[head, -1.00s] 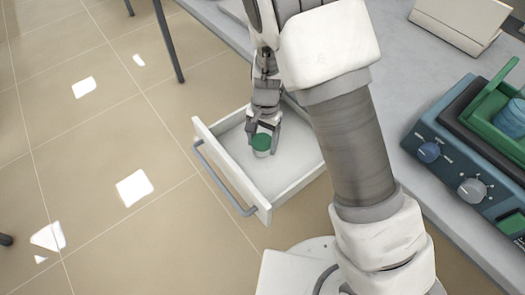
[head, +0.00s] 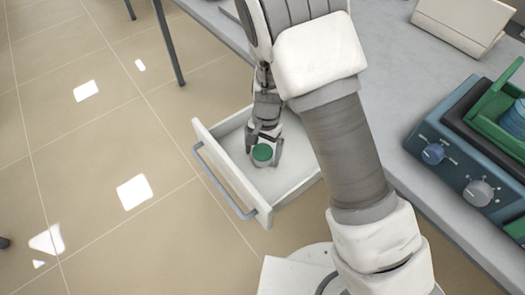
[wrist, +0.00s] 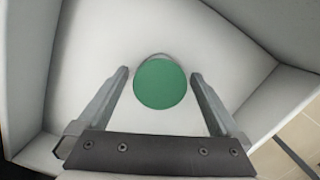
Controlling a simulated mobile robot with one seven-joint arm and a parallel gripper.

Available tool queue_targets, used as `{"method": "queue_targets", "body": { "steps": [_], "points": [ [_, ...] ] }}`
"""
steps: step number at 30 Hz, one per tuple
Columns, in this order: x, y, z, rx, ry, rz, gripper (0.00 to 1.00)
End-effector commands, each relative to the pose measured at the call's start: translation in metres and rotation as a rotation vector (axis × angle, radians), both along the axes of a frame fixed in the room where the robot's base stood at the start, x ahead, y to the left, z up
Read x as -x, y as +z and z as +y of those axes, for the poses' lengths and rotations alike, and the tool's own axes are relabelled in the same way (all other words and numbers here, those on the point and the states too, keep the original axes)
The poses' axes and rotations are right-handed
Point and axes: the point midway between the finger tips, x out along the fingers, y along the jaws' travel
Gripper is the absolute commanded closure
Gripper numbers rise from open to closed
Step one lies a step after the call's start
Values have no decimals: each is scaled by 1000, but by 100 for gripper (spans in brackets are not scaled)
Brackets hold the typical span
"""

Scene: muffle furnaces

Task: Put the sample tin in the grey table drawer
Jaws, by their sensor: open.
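The sample tin (head: 263,154) is small, with a green round lid, and is inside the pulled-out table drawer (head: 297,189). In the wrist view the tin's green lid (wrist: 160,84) shows from above, over the white drawer floor (wrist: 213,43). My gripper (head: 264,147) reaches down into the drawer around the tin. In the wrist view my gripper (wrist: 160,80) has one finger on each side of the lid, with a visible gap to both. The jaws are open. Whether the tin's base rests on the floor is hard to see, as the lid covers it.
The drawer's front panel with its grey-blue handle (head: 222,182) faces the tiled floor. The grey tabletop (head: 390,65) is at the right, with a blue device (head: 460,165) with knobs and a green tray (head: 500,115). The floor at the left is clear.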

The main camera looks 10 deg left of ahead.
Motion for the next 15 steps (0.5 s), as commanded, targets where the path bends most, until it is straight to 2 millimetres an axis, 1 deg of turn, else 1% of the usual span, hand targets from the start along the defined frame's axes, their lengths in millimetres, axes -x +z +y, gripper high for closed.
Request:
{"method": "queue_targets", "body": {
  "steps": [2, 5, 8, 15],
  "points": [
    [0, 2, 0, 0, 0, 0, 0],
    [-1, 10, 0, -1, 0, -1, 0],
    [-3, 27, 0, -2, 0, -3, 0],
    [-9, 80, -2, -2, 1, -3, 0]
  ]
}}
